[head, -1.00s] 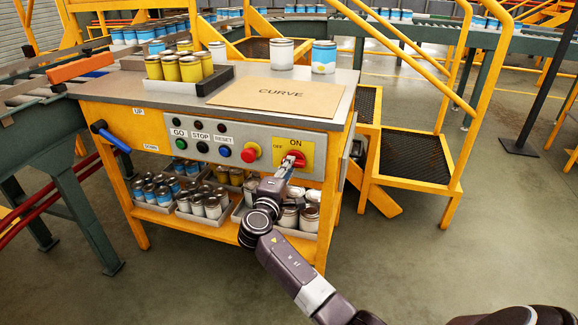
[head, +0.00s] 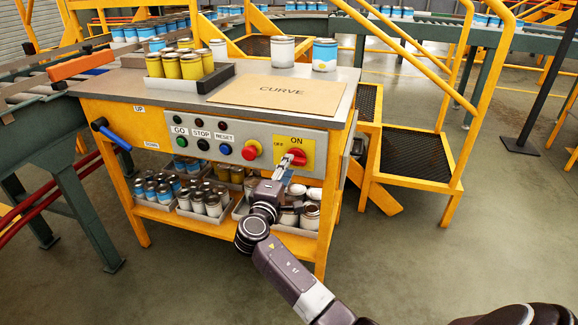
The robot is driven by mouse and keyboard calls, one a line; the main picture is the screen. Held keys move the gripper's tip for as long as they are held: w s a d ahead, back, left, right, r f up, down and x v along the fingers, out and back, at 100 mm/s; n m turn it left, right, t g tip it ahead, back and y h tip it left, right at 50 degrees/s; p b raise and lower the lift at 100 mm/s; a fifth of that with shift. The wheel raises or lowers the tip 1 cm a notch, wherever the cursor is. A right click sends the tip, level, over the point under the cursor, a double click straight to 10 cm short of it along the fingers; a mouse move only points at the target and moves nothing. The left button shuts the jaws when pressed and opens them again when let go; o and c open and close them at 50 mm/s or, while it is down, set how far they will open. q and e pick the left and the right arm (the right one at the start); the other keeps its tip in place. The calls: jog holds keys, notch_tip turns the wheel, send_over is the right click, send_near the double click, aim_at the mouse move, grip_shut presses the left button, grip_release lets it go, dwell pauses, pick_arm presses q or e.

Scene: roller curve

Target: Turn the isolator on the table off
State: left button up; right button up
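The isolator (head: 298,156) is a red handle on a yellow plate at the right end of the table's grey control panel. The plate is marked ON at its top and OFF at its left. The handle looks tilted, but its exact setting is hard to read. My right gripper (head: 285,167) is just below and left of the handle, and its fingertips overlap the plate's lower left in the picture. I cannot tell whether they touch the handle or how wide they are apart. My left gripper is not in view.
The panel (head: 240,135) also carries a red stop knob (head: 251,149) and GO, STOP and RESET buttons left of the isolator. Cans stand in trays on the shelf below, partly behind my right arm. Yellow steps (head: 415,156) with railings stand to the right.

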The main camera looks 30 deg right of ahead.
jog(key=v, duration=1)
jog(key=shift+w, duration=0.1)
